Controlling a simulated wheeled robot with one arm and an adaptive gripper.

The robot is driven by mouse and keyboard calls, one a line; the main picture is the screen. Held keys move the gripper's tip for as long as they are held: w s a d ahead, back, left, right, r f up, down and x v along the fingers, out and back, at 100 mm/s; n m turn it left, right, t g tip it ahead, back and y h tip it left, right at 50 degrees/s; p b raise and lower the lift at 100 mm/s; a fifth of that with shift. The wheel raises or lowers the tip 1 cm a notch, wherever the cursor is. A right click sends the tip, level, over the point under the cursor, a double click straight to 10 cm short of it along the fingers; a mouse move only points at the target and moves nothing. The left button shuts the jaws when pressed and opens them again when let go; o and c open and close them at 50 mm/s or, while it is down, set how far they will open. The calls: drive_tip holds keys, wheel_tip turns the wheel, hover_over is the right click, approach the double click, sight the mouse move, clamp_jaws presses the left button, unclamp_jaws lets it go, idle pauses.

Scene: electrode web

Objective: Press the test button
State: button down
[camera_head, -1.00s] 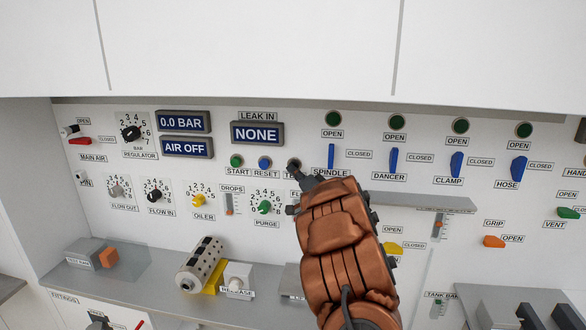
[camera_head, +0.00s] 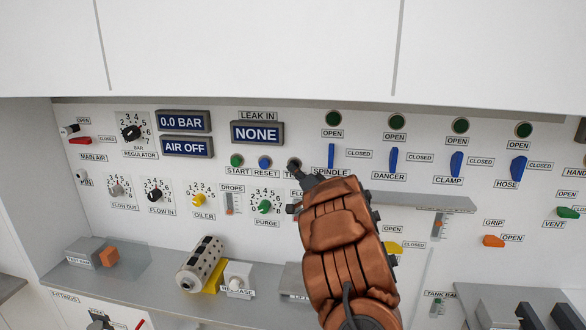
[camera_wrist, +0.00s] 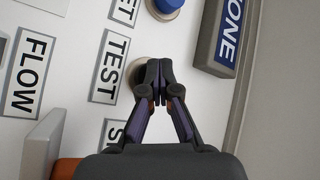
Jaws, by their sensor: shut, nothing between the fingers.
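The test button (camera_head: 293,163) is in the row right of the START and RESET buttons on the white panel, and is mostly covered by my gripper. My gripper (camera_head: 299,168) is shut and empty, its tips at the button's spot. In the wrist view, the shut fingertips (camera_wrist: 158,66) lie over the right part of a round button rim (camera_wrist: 137,70) beside the TEST label (camera_wrist: 113,65). The button's face is hidden behind the fingers. I cannot tell whether the tips touch it or whether it is pressed in.
The blue RESET button (camera_head: 265,162) and green START button (camera_head: 237,161) are close on the left. The leak display (camera_head: 257,133) reads NONE, above. The blue spindle lever (camera_head: 331,156) is just right. The purge knob (camera_head: 264,206) is below left.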

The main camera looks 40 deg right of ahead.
drive_tip(key=shift+s+a, duration=0.6)
drive_tip(key=shift+a, duration=0.25)
drive_tip(key=shift+s+a, duration=0.1)
drive_tip(key=shift+a, duration=0.05)
drive_tip(key=s+a, duration=0.1)
drive_tip(key=a, duration=0.1)
drive_tip(key=s+a, duration=0.1)
drive_tip(key=shift+s+a, duration=0.35)
drive_tip(key=shift+a, duration=0.05)
idle(0.7)
